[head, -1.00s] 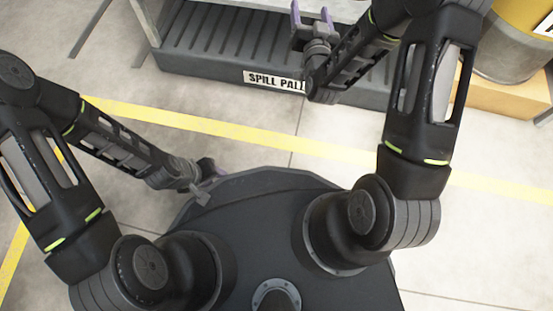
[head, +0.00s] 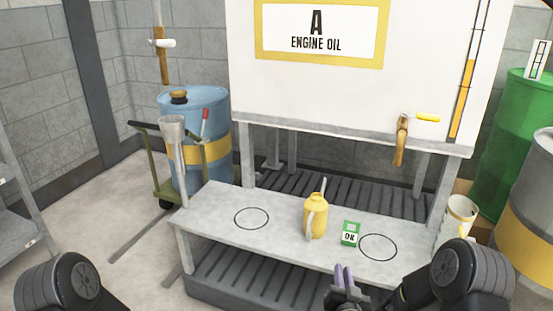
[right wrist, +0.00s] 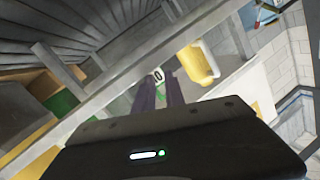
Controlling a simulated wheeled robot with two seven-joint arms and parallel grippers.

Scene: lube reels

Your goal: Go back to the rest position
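My right gripper (head: 344,277) is at the bottom of the head view, near the front edge of the bench. In the right wrist view the same fingers (right wrist: 160,95) stand apart and empty. My left gripper is out of view; only a dark part of my left arm (head: 65,283) shows at the bottom left.
An engine oil tank (head: 270,90) stands behind. A blue drum (head: 200,110) is left; green drum (head: 510,130) right.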

